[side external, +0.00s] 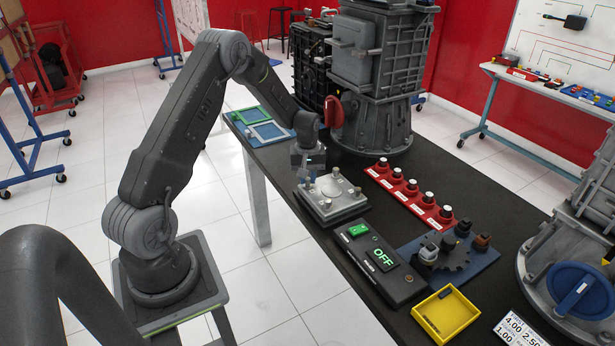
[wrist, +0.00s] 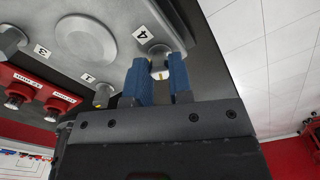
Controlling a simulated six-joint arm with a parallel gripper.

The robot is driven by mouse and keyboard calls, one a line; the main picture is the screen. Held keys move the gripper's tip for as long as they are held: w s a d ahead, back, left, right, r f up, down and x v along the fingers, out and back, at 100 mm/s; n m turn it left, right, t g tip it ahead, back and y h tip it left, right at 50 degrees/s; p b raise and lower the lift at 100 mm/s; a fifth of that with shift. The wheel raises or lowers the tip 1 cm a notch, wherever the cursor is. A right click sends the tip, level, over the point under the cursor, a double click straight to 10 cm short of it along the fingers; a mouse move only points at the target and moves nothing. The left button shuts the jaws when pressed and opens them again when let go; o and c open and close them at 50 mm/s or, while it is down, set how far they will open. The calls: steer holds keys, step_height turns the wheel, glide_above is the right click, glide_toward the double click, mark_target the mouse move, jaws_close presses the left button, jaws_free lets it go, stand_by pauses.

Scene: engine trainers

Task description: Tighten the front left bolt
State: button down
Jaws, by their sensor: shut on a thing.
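A grey metal plate (side external: 345,208) with a round raised centre and bolts at its corners lies on the dark bench. My gripper (side external: 309,174) points down over the plate's left corner in the side view. In the wrist view its blue fingers (wrist: 160,78) are closed around a grey bolt (wrist: 159,62) beside the label 4. The fingers partly hide this bolt. Another bolt (wrist: 104,94) shows near the label 1, and one more (wrist: 10,40) near the label 3. In the side view a bolt (side external: 325,205) stands clear at the plate's near corner.
A red strip (side external: 405,189) with several buttons lies right of the plate. A control box (side external: 376,262) reading OFF and a yellow tray (side external: 445,314) are nearer the camera. A tall grey machine (side external: 374,80) stands behind. The bench edge is close on the left.

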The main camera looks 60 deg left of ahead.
mark_target(308, 179)
steer(key=m, duration=0.6)
steer(key=shift+m, duration=0.3)
steer(key=m, duration=0.6)
stand_by(0.4)
steer(key=c, duration=1)
jaws_free()
steer(key=shift+r, duration=0.1)
step_height(308, 179, up, 14)
steer(key=shift+f, duration=0.2)
